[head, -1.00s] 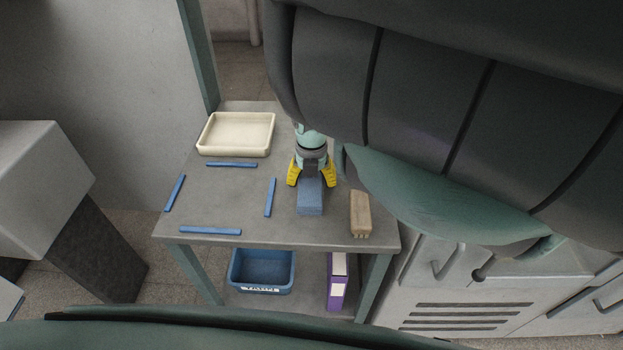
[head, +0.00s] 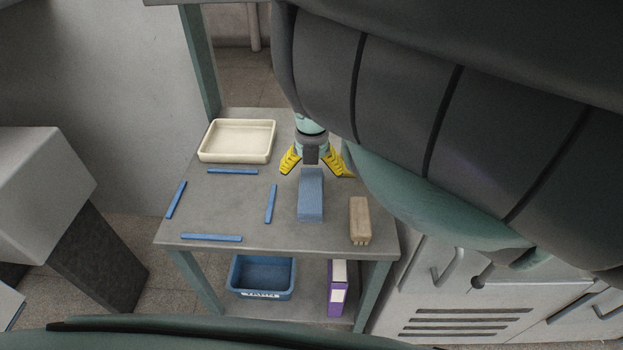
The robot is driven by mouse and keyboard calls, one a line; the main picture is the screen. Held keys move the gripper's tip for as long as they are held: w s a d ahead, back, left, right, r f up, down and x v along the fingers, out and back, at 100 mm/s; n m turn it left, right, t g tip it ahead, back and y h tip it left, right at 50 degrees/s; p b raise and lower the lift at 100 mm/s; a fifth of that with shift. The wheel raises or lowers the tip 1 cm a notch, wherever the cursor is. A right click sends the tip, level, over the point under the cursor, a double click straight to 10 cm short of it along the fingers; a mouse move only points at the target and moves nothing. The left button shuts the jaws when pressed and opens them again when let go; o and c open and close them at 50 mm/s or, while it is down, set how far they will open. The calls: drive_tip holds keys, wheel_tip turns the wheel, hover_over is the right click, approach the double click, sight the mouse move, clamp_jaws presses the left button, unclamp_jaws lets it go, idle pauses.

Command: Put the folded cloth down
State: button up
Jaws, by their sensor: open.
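The folded cloth (head: 311,196) is a blue oblong block lying on the grey table top, right of the blue-strip marked area. My gripper (head: 317,170), with yellow fingers, is open at the far end of the cloth. Its fingertips are spread wide to either side, apart from the cloth. The whole upper face of the cloth shows. Any gap between the gripper's palm and the cloth is hard to judge.
A cream tray (head: 237,142) stands at the table's back left. Blue strips (head: 211,237) mark a bare rectangle left of the cloth. A wooden brush (head: 359,219) lies at the right. A blue bin (head: 262,277) and purple binder (head: 338,288) are on the lower shelf.

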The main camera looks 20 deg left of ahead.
sight(311, 185)
wheel_tip(311, 185, up, 7)
drive_tip(key=p, duration=0.3)
drive_tip(key=shift+f, duration=0.2)
